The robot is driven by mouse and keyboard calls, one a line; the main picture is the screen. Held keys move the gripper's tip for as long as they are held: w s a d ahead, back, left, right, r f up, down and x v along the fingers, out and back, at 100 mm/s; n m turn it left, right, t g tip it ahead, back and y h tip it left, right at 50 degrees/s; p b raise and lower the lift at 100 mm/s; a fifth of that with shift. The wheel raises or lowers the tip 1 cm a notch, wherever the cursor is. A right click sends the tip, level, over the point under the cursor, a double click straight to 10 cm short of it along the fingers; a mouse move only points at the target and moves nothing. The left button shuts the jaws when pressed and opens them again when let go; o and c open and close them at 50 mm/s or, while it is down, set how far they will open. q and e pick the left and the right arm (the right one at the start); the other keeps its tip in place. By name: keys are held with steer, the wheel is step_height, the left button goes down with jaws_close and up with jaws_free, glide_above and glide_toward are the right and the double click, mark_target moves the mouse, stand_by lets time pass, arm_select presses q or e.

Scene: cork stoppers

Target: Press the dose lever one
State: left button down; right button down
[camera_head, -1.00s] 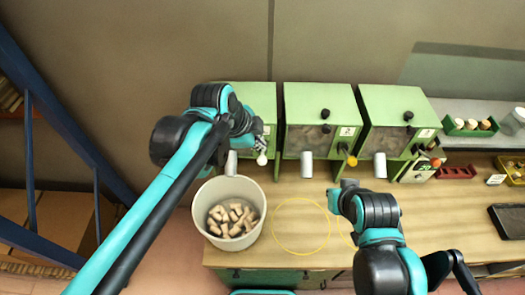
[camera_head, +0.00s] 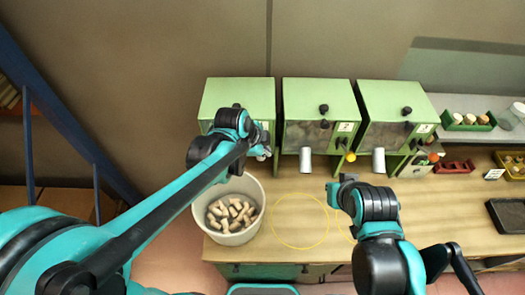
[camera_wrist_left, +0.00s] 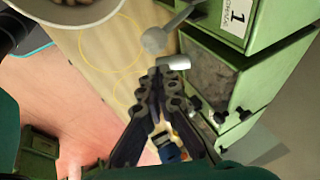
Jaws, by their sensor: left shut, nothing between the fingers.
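Dispenser one (camera_head: 235,92) is the leftmost green box, its front partly covered by my left wrist in the head view. In the left wrist view its label "1" (camera_wrist_left: 236,17) shows, with the dose lever's pale round knob (camera_wrist_left: 153,40) beside it. My left gripper (camera_wrist_left: 166,74) is shut and empty, its fingertips just below the knob in that picture; I cannot tell whether they touch it. In the head view the left gripper (camera_head: 262,140) is in front of dispenser one. My right gripper (camera_head: 333,191) is over the table; its jaws are unclear.
A white bucket (camera_head: 256,190) of corks stands below dispenser one. A yellow ring (camera_head: 300,247) marks clear table. A dark tray (camera_head: 508,216) lies far right.

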arm_select(q)
steer(key=shift+w+a+f, duration=0.25)
steer(key=shift+a+f, duration=0.25)
steer(key=shift+f, duration=0.3)
steer(key=shift+s+f+t+b, duration=0.3)
steer(key=shift+s+f+b, duration=0.1)
steer(key=shift+b, duration=0.15)
